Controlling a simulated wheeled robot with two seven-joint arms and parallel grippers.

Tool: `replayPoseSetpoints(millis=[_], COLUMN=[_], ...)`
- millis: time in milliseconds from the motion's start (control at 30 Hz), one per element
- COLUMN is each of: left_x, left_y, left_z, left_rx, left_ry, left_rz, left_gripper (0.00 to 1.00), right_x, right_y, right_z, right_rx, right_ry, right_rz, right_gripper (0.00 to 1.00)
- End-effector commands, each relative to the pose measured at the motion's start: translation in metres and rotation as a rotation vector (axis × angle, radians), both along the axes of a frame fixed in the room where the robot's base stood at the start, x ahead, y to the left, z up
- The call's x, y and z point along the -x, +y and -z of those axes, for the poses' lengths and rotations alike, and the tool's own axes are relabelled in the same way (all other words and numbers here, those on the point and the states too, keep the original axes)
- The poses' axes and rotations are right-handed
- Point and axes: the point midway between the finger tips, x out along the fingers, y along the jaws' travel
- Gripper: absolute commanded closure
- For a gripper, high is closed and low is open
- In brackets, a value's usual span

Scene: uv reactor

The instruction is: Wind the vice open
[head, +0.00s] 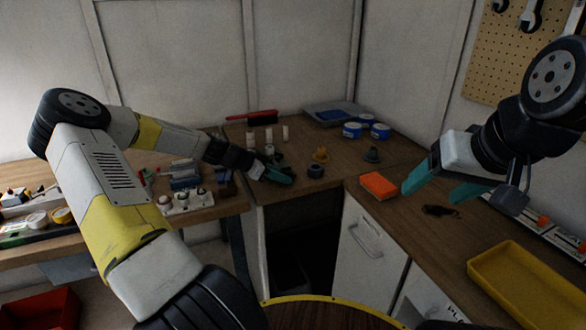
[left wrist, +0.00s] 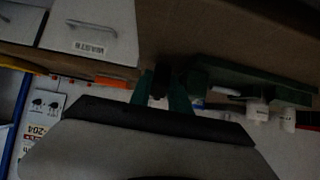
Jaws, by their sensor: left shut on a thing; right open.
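A long dark green body (left wrist: 262,70), which looks like part of the vice, shows at the right in the left wrist view. In the head view I cannot clearly make out the vice beside my left gripper. My left gripper (head: 279,175) is at the front edge of the back bench. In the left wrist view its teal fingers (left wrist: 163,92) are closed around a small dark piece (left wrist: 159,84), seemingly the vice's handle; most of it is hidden. My right gripper (head: 438,188) is open and empty above the right bench.
An orange block (head: 379,185) and a small dark object (head: 440,211) lie on the right bench, near a yellow tray (head: 482,274). White cylinders (head: 268,134) and blue-white tubs (head: 352,130) stand at the back. A white sensor strip (head: 190,203) lies left of my left gripper.

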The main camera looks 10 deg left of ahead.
Motion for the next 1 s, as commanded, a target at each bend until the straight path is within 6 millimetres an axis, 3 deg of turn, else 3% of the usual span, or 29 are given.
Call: replayPoseSetpoints(millis=[733,767,1000], left_x=[-0.0007,-0.0007,0.0000], left_y=[0.0017,0.0015,0.0021], left_z=[0.0017,0.0018,0.0013], left_rx=[0.068,0.068,0.068], left_ry=[-0.048,-0.048,-0.048], left_rz=[-0.002,-0.002,-0.002], left_gripper=[1.00,0.71,0.68], right_x=[0.0000,0.0000,0.0000], right_y=[0.0000,0.0000,0.0000], right_z=[0.0000,0.0000,0.0000], right_rx=[0.000,0.000,0.000], right_ry=[0.000,0.000,0.000], right_rz=[0.000,0.000,0.000], right_gripper=[0.31,0.31,0.31])
